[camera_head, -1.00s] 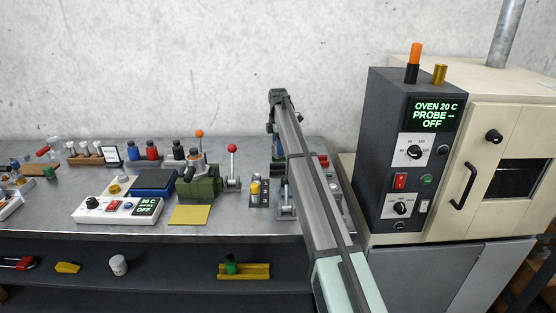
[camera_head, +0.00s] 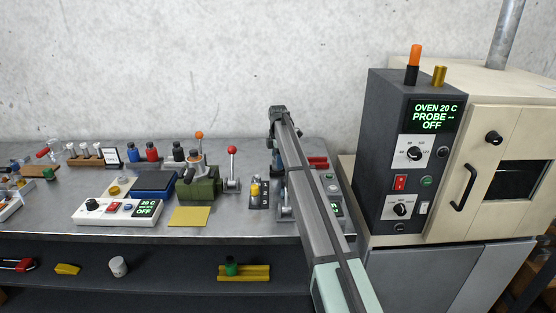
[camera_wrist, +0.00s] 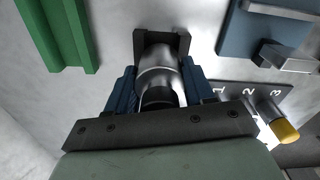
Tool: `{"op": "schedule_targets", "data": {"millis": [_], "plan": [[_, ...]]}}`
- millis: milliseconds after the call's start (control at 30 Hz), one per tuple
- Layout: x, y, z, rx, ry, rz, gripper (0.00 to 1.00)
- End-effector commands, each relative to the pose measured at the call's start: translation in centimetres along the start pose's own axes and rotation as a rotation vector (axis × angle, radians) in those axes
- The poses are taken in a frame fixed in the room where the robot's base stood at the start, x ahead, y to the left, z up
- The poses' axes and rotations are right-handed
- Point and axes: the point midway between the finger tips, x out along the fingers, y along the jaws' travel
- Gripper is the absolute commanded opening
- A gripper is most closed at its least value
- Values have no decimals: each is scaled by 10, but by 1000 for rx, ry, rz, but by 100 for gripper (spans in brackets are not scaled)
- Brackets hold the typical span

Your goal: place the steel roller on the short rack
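In the wrist view, a shiny steel roller (camera_wrist: 160,72) lies between the blue fingers of my gripper (camera_wrist: 160,88). The fingers appear to press on both its sides. Its near end is dark. A dark bracket with a notch (camera_wrist: 178,42) is around or just beyond the far end; I cannot tell whether the roller touches it. A green channel-shaped piece (camera_wrist: 58,35) is at upper left, apart from the roller. I cannot tell which piece is the short rack. In the head view, my gripper hangs at the back of the bench, and my arm hides the roller.
A numbered panel with a yellow knob (camera_head: 255,189) stands left of my arm, close to the gripper in the wrist view (camera_wrist: 285,132). The oven (camera_head: 418,160) stands right.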

Motion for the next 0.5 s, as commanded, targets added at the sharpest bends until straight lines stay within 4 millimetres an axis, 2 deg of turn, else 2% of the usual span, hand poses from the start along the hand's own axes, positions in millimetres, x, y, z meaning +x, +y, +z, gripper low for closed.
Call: {"op": "schedule_targets", "data": {"millis": [33, 267, 500], "plan": [[0, 0, 0, 0, 0, 0, 56], [0, 0, 0, 0, 0, 0, 78], [0, 0, 0, 0, 0, 0, 78]]}}
